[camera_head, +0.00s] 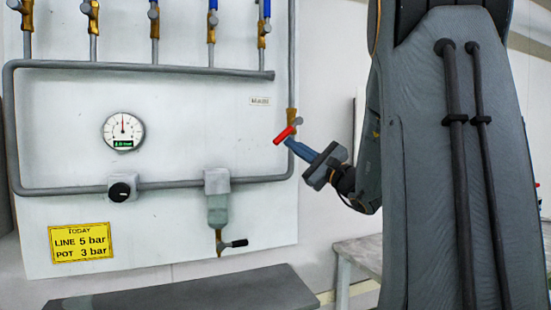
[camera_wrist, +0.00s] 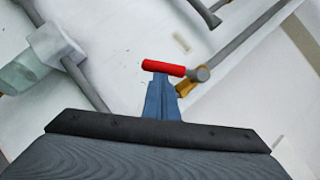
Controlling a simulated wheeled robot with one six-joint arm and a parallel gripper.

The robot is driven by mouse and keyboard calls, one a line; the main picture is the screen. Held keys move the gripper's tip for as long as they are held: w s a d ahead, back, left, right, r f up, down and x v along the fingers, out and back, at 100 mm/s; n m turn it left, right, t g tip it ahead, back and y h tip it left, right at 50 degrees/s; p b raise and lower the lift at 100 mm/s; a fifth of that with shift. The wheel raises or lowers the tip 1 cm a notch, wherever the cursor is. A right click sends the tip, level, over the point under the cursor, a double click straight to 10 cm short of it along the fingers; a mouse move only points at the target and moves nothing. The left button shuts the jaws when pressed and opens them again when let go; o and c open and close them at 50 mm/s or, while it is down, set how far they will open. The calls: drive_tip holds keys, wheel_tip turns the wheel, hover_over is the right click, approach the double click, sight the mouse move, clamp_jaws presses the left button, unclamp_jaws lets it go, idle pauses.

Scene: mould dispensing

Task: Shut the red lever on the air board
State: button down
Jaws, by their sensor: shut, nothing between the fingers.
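The red lever (camera_head: 284,135) sits on a brass valve (camera_head: 292,118) at the right edge of the white air board (camera_head: 190,110), under the small "MAIN" label. In the head view it tilts, its free end lower left. My gripper (camera_head: 288,142) is shut with its blue fingertips at the lever, seemingly touching or very close; I cannot tell which. The fingers hold nothing. In the wrist view the red lever (camera_wrist: 163,68) lies across the tips of my gripper (camera_wrist: 160,78), its pivot to the right on the pipe.
A gauge (camera_head: 123,131), a black knob (camera_head: 122,190) and a filter bowl (camera_head: 217,200) with a black-handled drain are on the board. Several blue-handled valves line the top. A yellow sign (camera_head: 81,243) reads line 5 bar, pot 3 bar. A bench top (camera_head: 190,293) lies below.

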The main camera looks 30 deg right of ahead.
drive_tip(key=a+r+b, duration=0.1)
drive_tip(key=a+b, duration=0.1)
drive_tip(key=a+r+b, duration=0.1)
drive_tip(key=b, duration=0.2)
drive_tip(key=shift+w+a+r+b, duration=0.15)
drive_tip(key=shift+a+r+b, duration=0.2)
drive_tip(key=shift+a+r, duration=0.05)
drive_tip(key=shift+a+r+b, duration=0.2)
drive_tip(key=shift+r+b, duration=0.25)
drive_tip(key=shift+b, duration=0.1)
drive_tip(key=shift+r, duration=0.1)
drive_tip(key=shift+f+b, duration=0.6)
drive_tip(key=shift+b, duration=0.1)
drive_tip(key=b, duration=0.4)
approach(281, 137)
drive_tip(key=s+a+f, duration=0.2)
drive_tip(key=a+f, duration=0.2)
drive_tip(key=a, duration=0.1)
drive_tip(key=shift+s, duration=0.15)
